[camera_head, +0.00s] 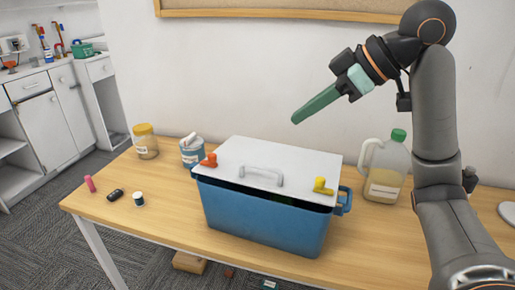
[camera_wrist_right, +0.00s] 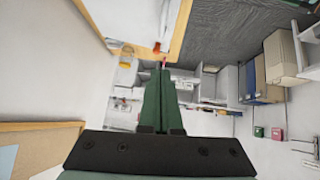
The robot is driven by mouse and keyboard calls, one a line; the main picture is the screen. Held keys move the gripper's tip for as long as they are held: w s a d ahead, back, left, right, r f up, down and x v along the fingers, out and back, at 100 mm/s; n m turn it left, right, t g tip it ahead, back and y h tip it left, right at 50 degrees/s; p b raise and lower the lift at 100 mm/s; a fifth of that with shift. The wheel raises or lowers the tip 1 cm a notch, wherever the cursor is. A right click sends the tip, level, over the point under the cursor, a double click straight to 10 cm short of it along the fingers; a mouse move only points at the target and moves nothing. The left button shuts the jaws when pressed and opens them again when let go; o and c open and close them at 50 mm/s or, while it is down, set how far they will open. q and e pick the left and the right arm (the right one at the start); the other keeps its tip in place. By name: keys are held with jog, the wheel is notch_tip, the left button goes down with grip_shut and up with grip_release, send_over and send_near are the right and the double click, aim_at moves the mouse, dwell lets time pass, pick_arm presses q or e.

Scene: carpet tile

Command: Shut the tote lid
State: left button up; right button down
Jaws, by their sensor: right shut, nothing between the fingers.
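The blue tote (camera_head: 258,222) stands on the wooden table in the head view. Its white lid (camera_head: 270,160) with a grey handle (camera_head: 248,175) lies over the top. A dark gap shows between the lid's front edge and the tote rim, so the lid is not flush there. My left gripper is out of view.
A milk-type jug with a green cap (camera_head: 384,168) stands right of the tote. Small items, including a black-white cylinder (camera_head: 138,199), lie at the front left. The wall is close behind.

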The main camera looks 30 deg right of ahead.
jog(key=b, duration=0.1)
send_over(269, 167)
jog(key=f, duration=0.7)
jog(key=shift+a+f, duration=0.25)
notch_tip(269, 167, down, 2)
jog(key=shift+d+f+b, duration=0.15)
jog(key=shift+f+b, duration=0.1)
jog(key=shift+b, duration=0.35)
jog(key=shift+f, duration=0.5)
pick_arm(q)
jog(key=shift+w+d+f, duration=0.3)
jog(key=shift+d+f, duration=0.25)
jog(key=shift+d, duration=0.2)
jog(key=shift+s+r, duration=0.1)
pick_arm(e)
jog(key=shift+w, duration=0.15)
